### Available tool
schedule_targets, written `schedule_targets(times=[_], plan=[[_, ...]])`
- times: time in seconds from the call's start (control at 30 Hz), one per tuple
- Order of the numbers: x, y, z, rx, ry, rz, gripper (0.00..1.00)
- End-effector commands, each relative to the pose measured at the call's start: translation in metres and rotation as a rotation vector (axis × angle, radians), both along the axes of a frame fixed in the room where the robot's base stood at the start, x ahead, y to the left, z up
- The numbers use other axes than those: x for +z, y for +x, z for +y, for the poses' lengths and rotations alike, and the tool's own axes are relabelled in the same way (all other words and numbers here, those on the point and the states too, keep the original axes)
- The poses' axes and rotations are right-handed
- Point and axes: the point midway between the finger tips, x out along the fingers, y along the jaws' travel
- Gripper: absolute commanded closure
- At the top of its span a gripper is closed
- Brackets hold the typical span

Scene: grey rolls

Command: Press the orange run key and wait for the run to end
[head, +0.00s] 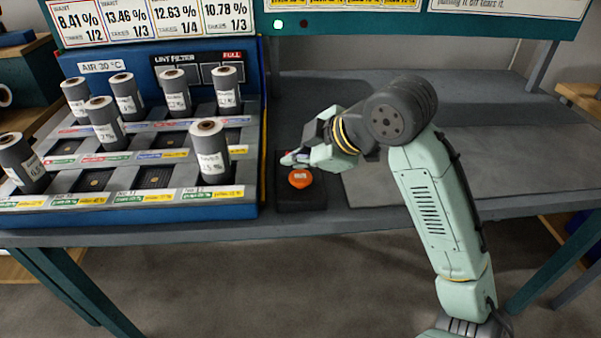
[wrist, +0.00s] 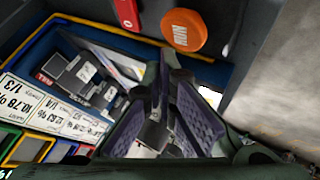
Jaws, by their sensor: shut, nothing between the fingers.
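The orange run key (head: 300,179) is a round button on a dark box (head: 301,198) at the front of the bench, right of the blue rack. In the wrist view the orange key (wrist: 183,31) reads RUN and lies beyond my fingertips. My gripper (head: 290,159) is shut and empty. It hangs over the back part of the key box, close behind the orange key in the head view. I see a gap between the fingertips and the key in the wrist view (wrist: 166,62). A red key (wrist: 127,13) sits beside the orange one.
The blue rack (head: 130,212) holds several grey rolls, including one (head: 208,152) at its front right corner; some slots are empty. A teal panel above has a lit green lamp (head: 278,24) and a dark red lamp (head: 304,23). The bench right of the box is clear.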

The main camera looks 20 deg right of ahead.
Motion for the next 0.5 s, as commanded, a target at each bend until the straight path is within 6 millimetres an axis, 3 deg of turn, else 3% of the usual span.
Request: schedule_targets(times=[0.3, 0.5], plan=[[0.036, 0.0, 0.0, 0.0, 0.0, 0.0, 1.0], [0.046, 0.0, 0.0, 0.0, 0.0, 0.0, 1.0]])
